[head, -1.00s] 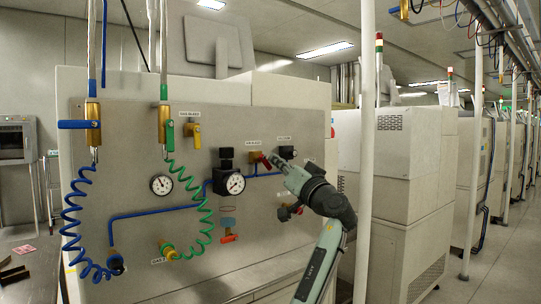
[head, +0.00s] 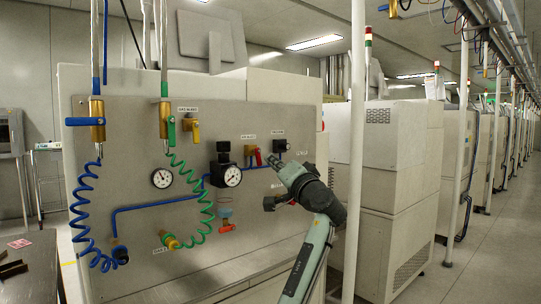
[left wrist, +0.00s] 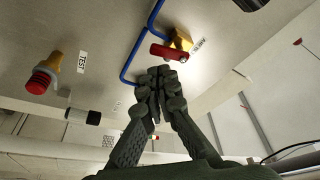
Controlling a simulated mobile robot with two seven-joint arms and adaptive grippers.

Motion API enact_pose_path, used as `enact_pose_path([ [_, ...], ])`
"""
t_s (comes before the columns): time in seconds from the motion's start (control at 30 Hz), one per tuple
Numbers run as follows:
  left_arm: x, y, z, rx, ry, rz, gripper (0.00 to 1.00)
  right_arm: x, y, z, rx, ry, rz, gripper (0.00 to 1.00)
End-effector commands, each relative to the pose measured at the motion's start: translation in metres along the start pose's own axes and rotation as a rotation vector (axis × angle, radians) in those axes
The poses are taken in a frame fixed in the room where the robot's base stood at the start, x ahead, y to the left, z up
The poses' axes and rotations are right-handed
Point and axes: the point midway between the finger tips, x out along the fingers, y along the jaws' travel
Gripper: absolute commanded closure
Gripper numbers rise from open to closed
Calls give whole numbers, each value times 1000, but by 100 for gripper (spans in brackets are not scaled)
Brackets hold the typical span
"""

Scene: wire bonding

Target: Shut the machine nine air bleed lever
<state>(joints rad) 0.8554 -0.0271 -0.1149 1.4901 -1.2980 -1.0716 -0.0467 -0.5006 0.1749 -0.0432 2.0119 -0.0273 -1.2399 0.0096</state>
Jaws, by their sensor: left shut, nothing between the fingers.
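The air bleed valve has a brass-yellow body (head: 250,150) and a red lever (head: 258,157), on the grey panel under a small white label. In the head view the lever hangs nearly straight down. In the left wrist view the red lever (left wrist: 168,53) lies across beside the yellow body (left wrist: 181,40), close to the blue pipe. My left gripper (head: 274,166) is to the right of the lever and slightly below it. Its fingers (left wrist: 160,78) are together with nothing between them and appear apart from the lever. My right gripper is not in view.
A black-bodied gauge (head: 227,176) and blue pipe sit left of the valve. A black fitting (head: 281,145) is just above my gripper. A white post (head: 356,160) stands right of my arm.

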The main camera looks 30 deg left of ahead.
Motion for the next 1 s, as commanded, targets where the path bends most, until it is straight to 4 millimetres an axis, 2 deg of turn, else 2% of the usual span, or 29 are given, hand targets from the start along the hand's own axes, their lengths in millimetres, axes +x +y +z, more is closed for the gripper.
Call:
enact_pose_path([
  [0.2, -49, 1, 0, -1, 2, 3, 100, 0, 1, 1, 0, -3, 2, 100],
  [0.43, -87, 0, 0, 0, 1, 2, 100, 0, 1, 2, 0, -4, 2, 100],
  [0.6, -99, 0, 0, 2, 0, 1, 100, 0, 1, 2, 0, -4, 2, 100],
  [1.0, -100, 0, 0, 1, 0, 0, 100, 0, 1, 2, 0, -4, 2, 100],
])
